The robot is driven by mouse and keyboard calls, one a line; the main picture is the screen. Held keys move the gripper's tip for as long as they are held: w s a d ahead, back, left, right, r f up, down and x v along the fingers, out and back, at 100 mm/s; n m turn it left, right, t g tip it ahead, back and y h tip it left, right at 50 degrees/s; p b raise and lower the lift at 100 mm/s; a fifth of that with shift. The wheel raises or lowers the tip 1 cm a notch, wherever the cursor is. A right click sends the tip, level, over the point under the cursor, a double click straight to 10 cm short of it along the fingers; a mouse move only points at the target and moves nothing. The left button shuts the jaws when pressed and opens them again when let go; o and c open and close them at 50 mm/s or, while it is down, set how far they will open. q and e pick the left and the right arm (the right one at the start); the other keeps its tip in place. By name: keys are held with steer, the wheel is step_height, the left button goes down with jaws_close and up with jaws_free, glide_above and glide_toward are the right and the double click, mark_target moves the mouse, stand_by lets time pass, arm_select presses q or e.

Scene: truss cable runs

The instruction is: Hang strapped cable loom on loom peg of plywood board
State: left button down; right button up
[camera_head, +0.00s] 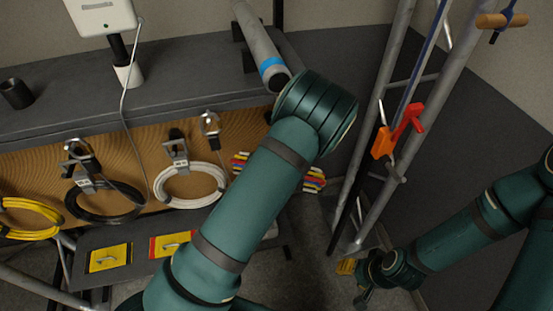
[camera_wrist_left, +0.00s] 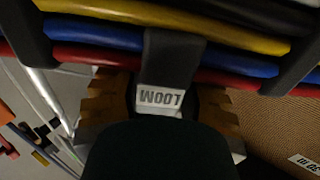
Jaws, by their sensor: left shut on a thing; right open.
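The strapped cable loom, a bundle of red, blue, yellow and black cables, shows on both sides of my left arm in the head view (camera_head: 314,180). In the left wrist view the loom (camera_wrist_left: 110,35) spans the top, with a dark strap and a tag reading LOOM. My left gripper (camera_wrist_left: 160,98) is shut on the loom at this strap; in the head view my arm hides it. The plywood board (camera_head: 245,128) stands behind the loom. I cannot make out the loom peg. My right gripper (camera_head: 355,281) is open and empty, low at right.
On the board hang a white cable coil (camera_head: 190,202), a black coil (camera_head: 100,217) and a yellow coil (camera_head: 30,233). Metal truss tubes (camera_head: 385,120) with an orange-red clip (camera_head: 383,142) rise right of the board. A grey shelf (camera_head: 185,80) runs above it.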

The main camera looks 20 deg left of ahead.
arm_select(q)
steer(key=shift+w+d+r+n+y+b, duration=0.2)
steer(key=shift+d+n+y+b, duration=0.2)
steer(key=shift+y, duration=0.2)
steer(key=y, duration=0.1)
steer(key=n+y, duration=0.1)
steer(key=d+r+y+b, duration=0.1)
steer(key=shift+s+n, duration=0.25)
steer(key=shift+n, duration=0.15)
steer(key=n+y, duration=0.1)
steer(key=s+d+r+y+b, duration=0.1)
steer(key=y, duration=0.1)
steer(key=s+n+y, duration=0.1)
steer(key=shift+s+d+r+n+g+y, duration=0.15)
steer(key=shift+s+d+n+g+y, duration=0.1)
steer(key=shift+d+n+g+y, duration=0.05)
steer(key=shift+s+d+r+n+g+y+b, duration=0.15)
steer(key=shift+s+n+y+b, duration=0.1)
steer(key=shift+s+y, duration=0.15)
steer(key=shift+s+d+r+n+g+y+b, duration=0.1)
steer(key=shift+s+n+g+y+b, duration=0.15)
steer(key=shift+y, duration=0.25)
steer(key=shift+a, duration=0.1)
steer(key=shift+f+x, duration=0.15)
steer(key=shift+x, duration=0.5)
steer(key=shift+f+x, duration=0.15)
steer(key=shift+x, duration=0.5)
steer(key=shift+w, duration=0.1)
steer(key=shift+r+p, duration=0.1)
steer(key=shift+p, duration=0.2)
